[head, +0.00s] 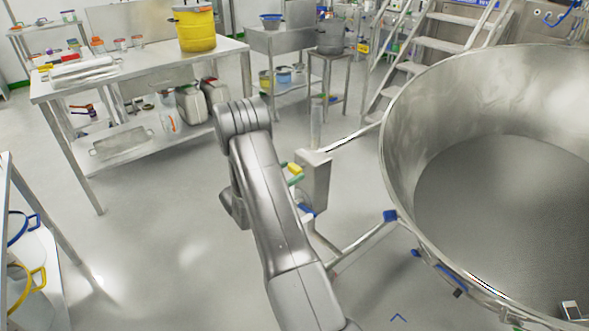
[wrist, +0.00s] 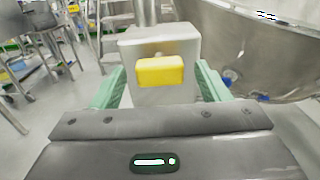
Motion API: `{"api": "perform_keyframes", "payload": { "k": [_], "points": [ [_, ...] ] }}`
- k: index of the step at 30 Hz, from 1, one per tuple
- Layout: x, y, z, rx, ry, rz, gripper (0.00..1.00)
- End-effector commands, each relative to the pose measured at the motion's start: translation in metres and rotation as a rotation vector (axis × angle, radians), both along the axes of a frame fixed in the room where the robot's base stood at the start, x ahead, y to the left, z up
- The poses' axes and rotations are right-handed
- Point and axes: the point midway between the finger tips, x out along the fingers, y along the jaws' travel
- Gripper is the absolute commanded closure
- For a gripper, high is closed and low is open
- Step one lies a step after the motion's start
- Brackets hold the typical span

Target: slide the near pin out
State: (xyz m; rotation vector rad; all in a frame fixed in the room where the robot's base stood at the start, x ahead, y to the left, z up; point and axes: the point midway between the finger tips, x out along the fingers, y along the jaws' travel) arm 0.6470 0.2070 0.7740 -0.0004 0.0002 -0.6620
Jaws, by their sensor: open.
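A yellow block-shaped piece (wrist: 160,72), which looks like the near pin's grip, sits on the front face of a grey metal block (wrist: 150,46). It shows small in the head view (head: 293,168), beside the upright metal block (head: 316,178) left of the big steel bowl. My gripper (wrist: 160,80) is open, with one green finger on each side of the yellow piece. Gaps show between the fingers and the piece, and nothing is held. In the head view my gripper (head: 295,178) is mostly hidden behind my arm. The pin's shaft is not visible.
The large steel bowl (head: 400,120) stands close on the right, with a metal strut (head: 365,248) running to the block. A steel table (head: 130,72) is at back left and steps (head: 450,45) are behind.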

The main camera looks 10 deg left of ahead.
Motion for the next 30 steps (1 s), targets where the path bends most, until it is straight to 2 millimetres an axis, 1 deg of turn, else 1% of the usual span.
{"api": "perform_keyframes", "payload": {
  "k": [1, 3, 6, 16, 17, 18, 20, 24, 26, 27, 30],
  "points": [
    [0.006, -0.006, 0.001, 0.001, -0.001, -0.003, 0.31],
    [0.012, -0.010, 0.001, 0.001, -0.001, -0.002, 0.31],
    [0.018, -0.014, 0.000, 0.001, 0.001, -0.001, 0.31],
    [0.021, -0.016, 0.000, 0.000, 0.000, 0.000, 0.31],
    [0.021, -0.016, 0.000, 0.000, 0.000, 0.000, 0.33],
    [0.021, -0.016, 0.000, 0.000, 0.000, 0.000, 0.41],
    [0.021, -0.016, 0.000, 0.000, 0.000, 0.000, 0.53],
    [0.021, -0.016, 0.000, 0.000, 0.000, 0.000, 0.80],
    [0.021, -0.016, 0.000, 0.000, 0.000, -0.001, 0.92],
    [0.021, -0.016, 0.000, 0.000, 0.000, -0.001, 0.94],
    [0.018, -0.013, -0.001, 0.000, 0.000, 0.000, 0.94]
  ]
}}
